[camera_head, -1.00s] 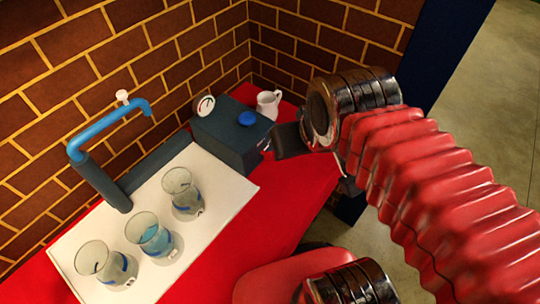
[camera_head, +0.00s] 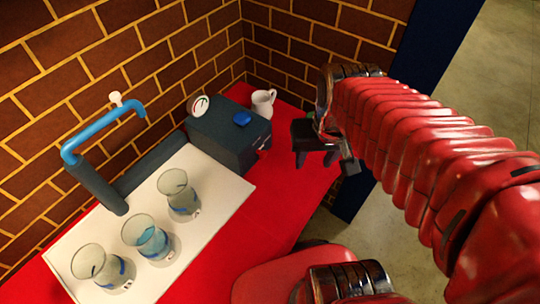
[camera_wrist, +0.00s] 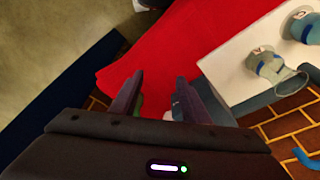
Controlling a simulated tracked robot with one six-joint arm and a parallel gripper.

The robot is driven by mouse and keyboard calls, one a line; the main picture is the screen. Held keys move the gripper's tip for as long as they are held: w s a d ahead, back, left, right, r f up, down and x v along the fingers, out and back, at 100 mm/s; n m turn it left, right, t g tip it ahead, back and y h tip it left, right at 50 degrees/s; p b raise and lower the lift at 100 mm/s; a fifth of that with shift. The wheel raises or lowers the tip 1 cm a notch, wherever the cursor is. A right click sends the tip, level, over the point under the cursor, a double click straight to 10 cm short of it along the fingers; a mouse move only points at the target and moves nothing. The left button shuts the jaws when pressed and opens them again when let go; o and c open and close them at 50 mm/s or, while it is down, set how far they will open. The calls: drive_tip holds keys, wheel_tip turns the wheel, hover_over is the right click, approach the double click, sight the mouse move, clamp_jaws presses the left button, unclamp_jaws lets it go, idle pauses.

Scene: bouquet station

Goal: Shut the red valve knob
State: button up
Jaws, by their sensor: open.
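I see no red valve knob in either view. A dark box (camera_head: 228,145) stands on the red tabletop against the brick wall, with a blue knob (camera_head: 241,118) on top and a round dial (camera_head: 199,105) at its left end. A white knob (camera_head: 116,99) sits on top of the blue curved spout (camera_head: 103,131). My gripper (camera_head: 315,160) is open, right of the dark box and apart from it. In the wrist view its two fingers (camera_wrist: 159,82) are spread; small green and white bits show between them, too little to identify.
Three glass beakers stand on a white board (camera_head: 75,235); the middle one (camera_head: 147,238) holds blue liquid. A white mug (camera_head: 263,102) stands behind the box. The red tabletop (camera_head: 285,190) is bare in front of the box. A dark blue panel (camera_head: 425,85) stands at the right.

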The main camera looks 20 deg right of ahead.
wheel_tip(320, 180, down, 9)
drive_tip(key=s+d+m+g+y, duration=0.2)
drive_tip(key=d+m+g+y, duration=0.1)
drive_tip(key=m, duration=0.1)
drive_tip(key=m+t+y, duration=0.4)
drive_tip(key=m+y, duration=0.7)
drive_tip(key=m, duration=0.3)
hover_over(303, 197)
drive_tip(key=s+a, duration=0.2)
drive_tip(key=s, duration=0.4)
wheel_tip(303, 197, down, 12)
drive_tip(key=w+m+t, duration=0.2)
drive_tip(key=w+d+f+m+t, duration=0.1)
drive_tip(key=w+m+t, duration=0.1)
drive_tip(key=w+d+f+m+t, duration=0.1)
drive_tip(key=w+t, duration=0.1)
drive_tip(key=shift+f+m, duration=0.15)
drive_tip(key=shift+m, duration=0.25)
drive_tip(key=w+d+t, duration=0.1)
drive_tip(key=w+d+r+m+t, duration=0.2)
drive_tip(key=shift+w+d+h, duration=0.1)
drive_tip(key=shift+w+h, duration=0.25)
drive_tip(key=shift+h, duration=0.05)
drive_tip(key=shift+r, duration=0.15)
drive_tip(key=shift+x, duration=6.95)
drive_tip(key=shift+c, duration=0.4)
